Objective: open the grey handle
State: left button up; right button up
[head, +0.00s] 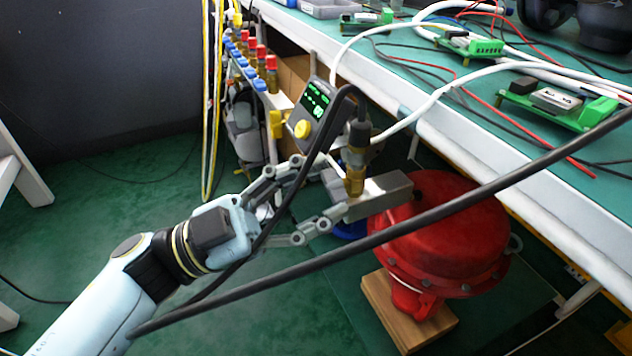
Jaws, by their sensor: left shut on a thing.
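The grey handle (385,195) is a metal bar beside a brass fitting (355,172), in front of and above a red round valve actuator (445,235). My left gripper (333,188) reaches in from the lower left, its two grey linkage fingers spread around the handle's left end. It is shut on the handle. A black cable passes across the fingers and partly hides the contact. A small positioner with a green-lit display (316,100) and a yellow knob (302,129) sits just above the gripper. My right gripper is not in view.
A green-topped bench (430,90) with circuit boards (560,103) and loose wires runs along the right. A thick black cable (440,218) crosses the foreground. Several red-capped valves (260,52) stand behind. The actuator rests on a wooden block (378,300). Green floor (110,185) is clear at left.

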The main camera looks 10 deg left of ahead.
pick_arm(q)
jog(key=shift+m, duration=0.4)
jog(key=o, duration=1.2)
jog(key=shift+c, duration=0.2)
jog(key=v, duration=1.2)
jog(key=shift+a, duration=0.1)
jog(key=shift+c, duration=0.2)
